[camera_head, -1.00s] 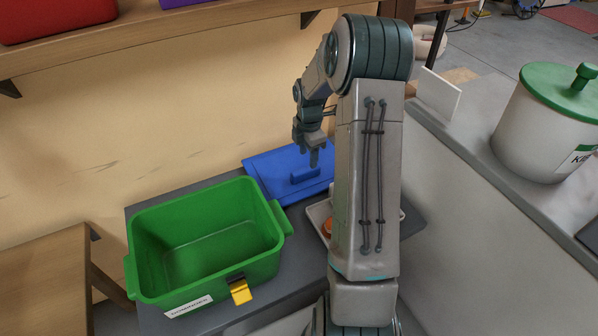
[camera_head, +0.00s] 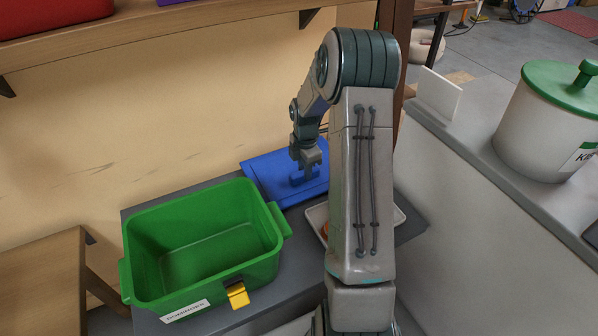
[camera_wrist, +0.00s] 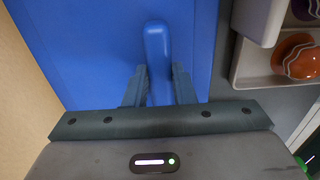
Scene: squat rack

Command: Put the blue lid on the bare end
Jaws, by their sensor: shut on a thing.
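The blue lid (camera_head: 262,176) lies flat on the grey table, behind and to the right of the green box (camera_head: 268,262). In the wrist view the lid (camera_wrist: 90,50) fills much of the picture, with its raised handle (camera_wrist: 157,45) between my fingers. My gripper (camera_head: 303,178) is shut on that handle; it also shows in the wrist view (camera_wrist: 160,88). The green box is open at the top and empty, with a yellow latch (camera_head: 238,295) and a white label (camera_head: 186,311) on its front. My arm hides part of the lid's right side.
A white tray (camera_head: 397,217) with orange and dark round things stands right of the lid, partly behind my arm. A white pot with a green lid (camera_head: 545,125) stands on the right counter. A shelf (camera_head: 200,38) runs above, along the wall. A wooden stool (camera_head: 40,270) is at left.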

